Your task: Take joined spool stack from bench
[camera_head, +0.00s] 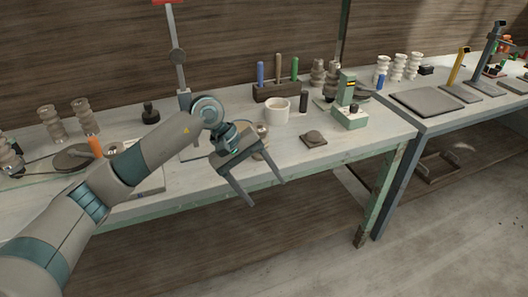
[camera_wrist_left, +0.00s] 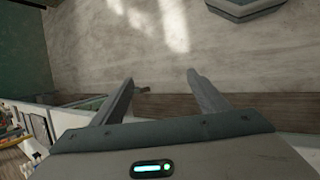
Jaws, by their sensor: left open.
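A spool-shaped piece (camera_head: 262,133) stands near the front edge of the bench (camera_head: 345,150), partly hidden behind my left gripper. Other spool stacks stand at the bench's left (camera_head: 53,124), at its back (camera_head: 318,73) and on the bench to the right (camera_head: 398,68). I cannot tell which is the joined one. My left gripper (camera_head: 268,194) is open and empty, its fingers pointing down in front of the bench edge. In the left wrist view its spread fingers (camera_wrist_left: 161,92) show with no spool between them. My right gripper is not in view.
A white mug (camera_head: 277,110), a tool block (camera_head: 276,92), a dark flat piece (camera_head: 313,139) and a green device (camera_head: 350,115) stand on the bench. Flat slabs (camera_head: 428,102) lie on the right bench. The floor (camera_head: 440,235) in front is largely clear.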

